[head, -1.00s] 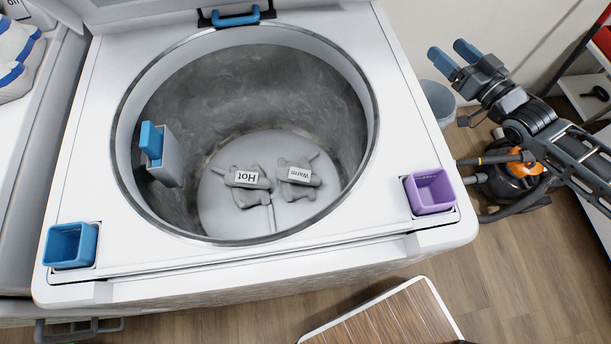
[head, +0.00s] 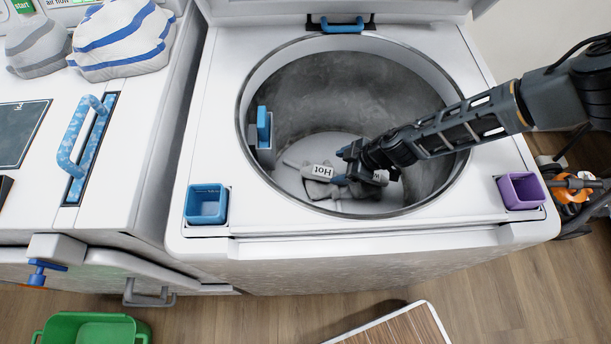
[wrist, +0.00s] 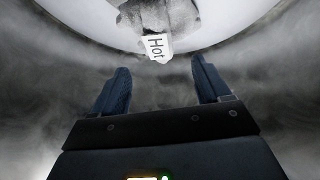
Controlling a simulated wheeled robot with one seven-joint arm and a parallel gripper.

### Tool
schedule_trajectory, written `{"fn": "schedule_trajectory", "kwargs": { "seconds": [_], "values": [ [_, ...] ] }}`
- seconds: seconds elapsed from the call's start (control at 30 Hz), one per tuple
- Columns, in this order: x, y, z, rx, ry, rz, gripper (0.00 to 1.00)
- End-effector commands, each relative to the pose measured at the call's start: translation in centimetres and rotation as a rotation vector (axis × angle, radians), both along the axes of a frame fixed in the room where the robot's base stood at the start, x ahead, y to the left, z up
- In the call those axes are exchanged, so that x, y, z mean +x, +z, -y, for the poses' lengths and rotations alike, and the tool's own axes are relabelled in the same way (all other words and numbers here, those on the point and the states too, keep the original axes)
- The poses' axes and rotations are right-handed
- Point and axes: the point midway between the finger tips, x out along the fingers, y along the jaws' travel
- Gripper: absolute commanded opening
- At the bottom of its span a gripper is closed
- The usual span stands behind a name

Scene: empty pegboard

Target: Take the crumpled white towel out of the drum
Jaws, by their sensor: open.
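Inside the drum (head: 300,90), a light grey lumpy piece (head: 317,186) labelled "Hot" lies on the drum floor. A second piece, labelled "Warm" a second ago, is mostly hidden behind my gripper. I cannot make out a separate crumpled white towel in the drum. My gripper (head: 343,165) reaches down into the drum from the right, close to the "Hot" piece. In the wrist view my gripper (wrist: 163,80) is open and empty, and the "Hot" piece (wrist: 157,48) lies ahead, between the lines of the fingers.
A blue cup (head: 206,204) and a purple cup (head: 522,191) sit on the washer's front corners. A blue-handled grey dispenser (head: 264,128) hangs on the drum's left wall. A white, blue-striped cloth (head: 124,40) and a grey one (head: 38,47) lie on the left machine.

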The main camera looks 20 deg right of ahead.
Motion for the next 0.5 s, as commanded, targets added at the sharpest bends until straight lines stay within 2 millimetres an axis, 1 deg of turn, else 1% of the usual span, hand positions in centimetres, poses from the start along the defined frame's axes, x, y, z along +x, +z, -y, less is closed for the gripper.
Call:
{"fn": "schedule_trajectory", "kwargs": {
  "seconds": [0.03, 0.2, 0.5],
  "values": [
    [-0.3, -1.2, 0.1, -0.019, -0.001, -0.009, 0.76],
    [-0.1, -3.4, -0.2, -0.039, -0.008, -0.017, 0.76],
    [1.0, -5.0, -1.2, -0.038, -0.008, -0.016, 0.76]
  ]
}}
